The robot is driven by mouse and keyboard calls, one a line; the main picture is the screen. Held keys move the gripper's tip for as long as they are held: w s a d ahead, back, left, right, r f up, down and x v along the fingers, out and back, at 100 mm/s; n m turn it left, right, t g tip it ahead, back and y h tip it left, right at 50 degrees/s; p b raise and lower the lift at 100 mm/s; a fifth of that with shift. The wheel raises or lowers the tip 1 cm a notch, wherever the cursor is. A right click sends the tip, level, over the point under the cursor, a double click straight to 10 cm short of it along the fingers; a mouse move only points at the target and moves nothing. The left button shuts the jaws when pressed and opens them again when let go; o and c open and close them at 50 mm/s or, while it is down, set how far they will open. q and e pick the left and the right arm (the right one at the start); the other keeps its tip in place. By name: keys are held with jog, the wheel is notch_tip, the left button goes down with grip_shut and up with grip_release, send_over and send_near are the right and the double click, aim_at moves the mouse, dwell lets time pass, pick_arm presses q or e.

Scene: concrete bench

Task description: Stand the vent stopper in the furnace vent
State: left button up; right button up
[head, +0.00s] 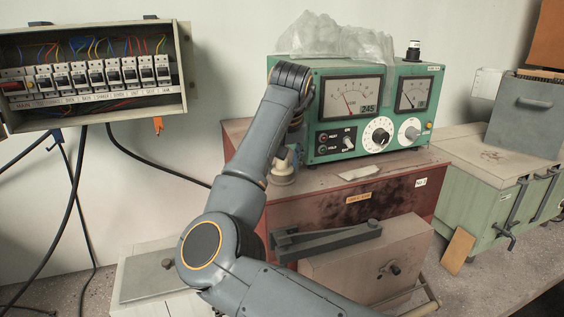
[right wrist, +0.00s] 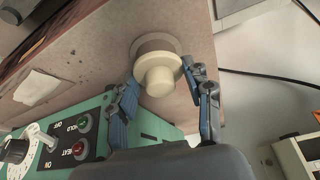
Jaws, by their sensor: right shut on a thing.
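The vent stopper (right wrist: 160,80) is cream, with a round knob and a wider flange. In the right wrist view my right gripper (right wrist: 160,74) has one blue-padded finger on each side of it and is shut on it. A tan round collar (right wrist: 148,43) shows beyond the flange at the furnace top; whether the stopper is seated in it I cannot tell. In the head view the stopper (head: 283,174) is partly hidden by my right wrist, at the left end of the reddish furnace (head: 325,200). My left gripper is not in view.
A green meter box (head: 335,115) stands on the furnace, close right of my right gripper. A pale card (head: 358,172) lies on the furnace top. A breaker box (head: 95,75) hangs at left with loose black cables.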

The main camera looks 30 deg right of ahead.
jog(key=o, duration=1.2)
jog(key=v, duration=1.2)
